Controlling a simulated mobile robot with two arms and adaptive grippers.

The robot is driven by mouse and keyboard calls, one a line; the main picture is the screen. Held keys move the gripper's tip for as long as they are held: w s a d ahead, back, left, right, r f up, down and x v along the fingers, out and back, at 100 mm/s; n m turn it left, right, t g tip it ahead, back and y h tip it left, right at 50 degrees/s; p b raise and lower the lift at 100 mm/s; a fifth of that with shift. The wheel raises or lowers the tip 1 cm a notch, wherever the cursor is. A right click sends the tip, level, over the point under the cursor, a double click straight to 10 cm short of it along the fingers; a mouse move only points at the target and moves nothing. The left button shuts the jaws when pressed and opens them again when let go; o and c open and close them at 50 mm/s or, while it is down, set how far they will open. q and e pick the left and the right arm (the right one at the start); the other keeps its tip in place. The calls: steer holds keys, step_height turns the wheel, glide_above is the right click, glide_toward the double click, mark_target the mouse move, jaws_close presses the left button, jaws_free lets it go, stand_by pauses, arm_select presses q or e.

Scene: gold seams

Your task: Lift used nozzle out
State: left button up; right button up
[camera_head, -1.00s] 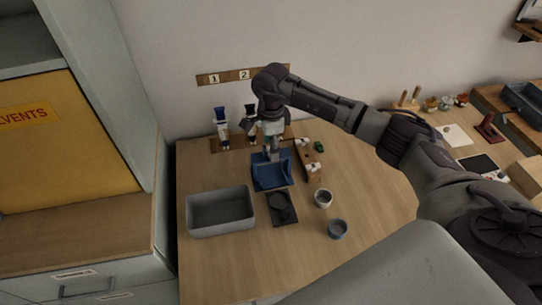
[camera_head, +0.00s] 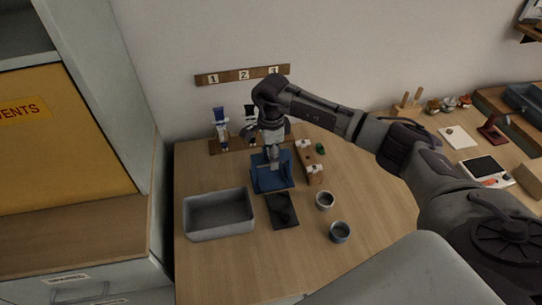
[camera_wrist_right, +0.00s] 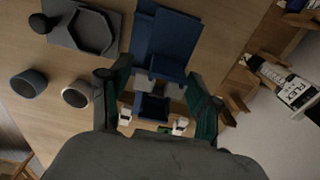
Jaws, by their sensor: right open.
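My right gripper (camera_head: 273,157) is open and points down over the blue stand (camera_head: 262,182) on the table. In the right wrist view its two fingers (camera_wrist_right: 157,84) are spread, with the blue stand (camera_wrist_right: 168,38) just beyond and between them. Small grey pieces show between the fingers; I cannot tell whether one is the used nozzle. White-tipped pieces sit on a wooden rack (camera_head: 315,172) right of the stand; they also show in the right wrist view, below the stand. My left gripper is not in view.
A grey bin (camera_head: 219,232) stands front left. A dark plate (camera_head: 283,222) with a recess lies before the stand, two cups (camera_head: 325,201) (camera_head: 340,232) to its right. Labelled cartridges (camera_head: 221,125) stand behind left. The front of the table is clear.

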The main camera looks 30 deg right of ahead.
steer(key=c, duration=0.7)
steer(key=shift+o, duration=0.2)
steer(key=shift+r+p, duration=2.45)
steer(key=shift+r, duration=1.85)
